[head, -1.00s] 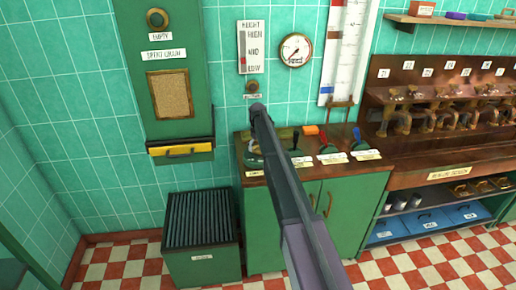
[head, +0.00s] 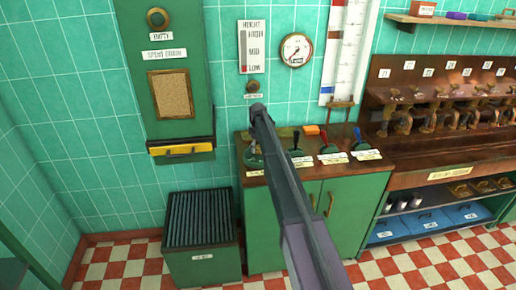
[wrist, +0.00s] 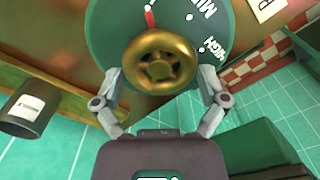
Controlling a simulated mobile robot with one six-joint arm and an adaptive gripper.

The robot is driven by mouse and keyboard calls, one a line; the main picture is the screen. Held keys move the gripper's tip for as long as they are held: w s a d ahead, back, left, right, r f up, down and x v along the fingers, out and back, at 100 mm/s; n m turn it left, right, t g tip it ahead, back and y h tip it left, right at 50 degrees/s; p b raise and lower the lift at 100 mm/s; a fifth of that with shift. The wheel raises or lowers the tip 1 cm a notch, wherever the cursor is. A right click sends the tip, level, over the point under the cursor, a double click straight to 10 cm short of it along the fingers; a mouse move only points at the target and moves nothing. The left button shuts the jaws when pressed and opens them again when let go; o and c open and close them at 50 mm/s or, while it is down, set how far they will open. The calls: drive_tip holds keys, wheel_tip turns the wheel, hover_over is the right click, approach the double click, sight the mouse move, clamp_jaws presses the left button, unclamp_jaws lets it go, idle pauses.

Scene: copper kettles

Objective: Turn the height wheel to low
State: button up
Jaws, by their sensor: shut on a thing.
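The height wheel (wrist: 110,35) is a green dial with a brass knob (wrist: 162,60) in the wrist view. Its red pointer aims at a white dot at the top edge, away from the MID and HIGH words; that dot's label is out of view. My gripper (wrist: 162,76) is shut on the brass knob, a finger on each side. In the head view the wheel (head: 252,158) shows partly at the cabinet's left, and my arm hides the fingers. The height gauge (head: 252,46) on the wall has its red mark at LOW.
Several levers, including a red-handled one (head: 325,140) and a blue-handled one (head: 358,138), stand right of the wheel on the green cabinet (head: 345,215). A ribbed green bin (head: 202,250) stands left of it.

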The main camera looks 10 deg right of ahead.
drive_tip(key=shift+d, duration=0.1)
drive_tip(key=o, duration=0.8)
drive_tip(key=shift+c, duration=0.2)
drive_tip(key=shift+m, duration=0.5)
